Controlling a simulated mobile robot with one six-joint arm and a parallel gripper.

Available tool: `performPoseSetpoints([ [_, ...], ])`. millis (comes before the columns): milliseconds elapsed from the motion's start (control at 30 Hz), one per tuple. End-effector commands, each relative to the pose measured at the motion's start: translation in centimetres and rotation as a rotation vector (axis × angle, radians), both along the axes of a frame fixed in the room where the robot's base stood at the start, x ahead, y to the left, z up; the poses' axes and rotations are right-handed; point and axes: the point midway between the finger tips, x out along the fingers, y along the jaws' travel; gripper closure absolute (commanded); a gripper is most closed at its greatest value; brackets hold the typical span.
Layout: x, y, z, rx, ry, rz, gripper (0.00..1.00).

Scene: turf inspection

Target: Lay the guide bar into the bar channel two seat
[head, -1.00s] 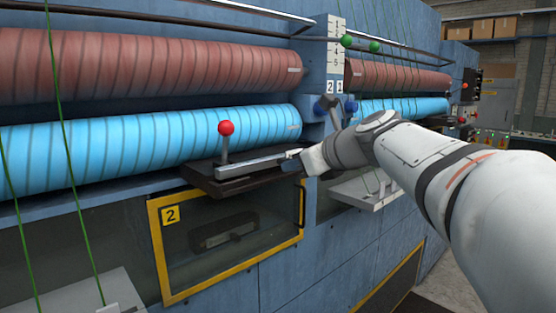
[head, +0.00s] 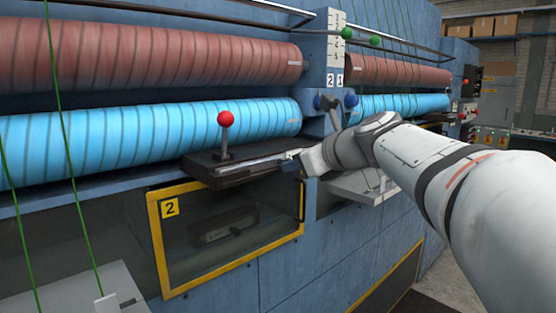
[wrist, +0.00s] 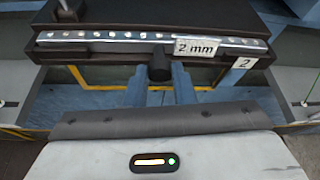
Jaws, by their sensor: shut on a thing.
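The guide bar (head: 255,164) is a slim silvery bar, seen in the wrist view (wrist: 110,36) with a row of bright studs and a "2 mm" tag. It lies along the dark seat block (head: 200,171), whose front edge carries a "2" label in the wrist view (wrist: 243,63). The bar looks level and within the block's long recess; whether it touches the bottom I cannot tell. My gripper (wrist: 160,85) is shut on the bar's dark grip (wrist: 160,64) at the front. In the head view my gripper (head: 294,158) is at the bar's right end, partly hidden.
A red-knobbed lever (head: 225,120) stands upright on the block behind the bar. Blue and brown rollers (head: 150,130) run behind. A yellow-framed window marked 2 (head: 170,208) is below. Green yarns (head: 60,120) hang at the left. A grey tray (head: 360,187) is at the right.

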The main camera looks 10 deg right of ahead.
Motion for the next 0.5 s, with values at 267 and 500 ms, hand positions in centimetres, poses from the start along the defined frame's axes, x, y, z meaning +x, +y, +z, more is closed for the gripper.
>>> performPoseSetpoints([
  [267, 0.0, 0.0, -0.05, 0.0, 0.0, 0.0, 0.58],
  [500, 0.0, 0.0, -0.09, 0.0, 0.0, 0.0, 0.52],
])
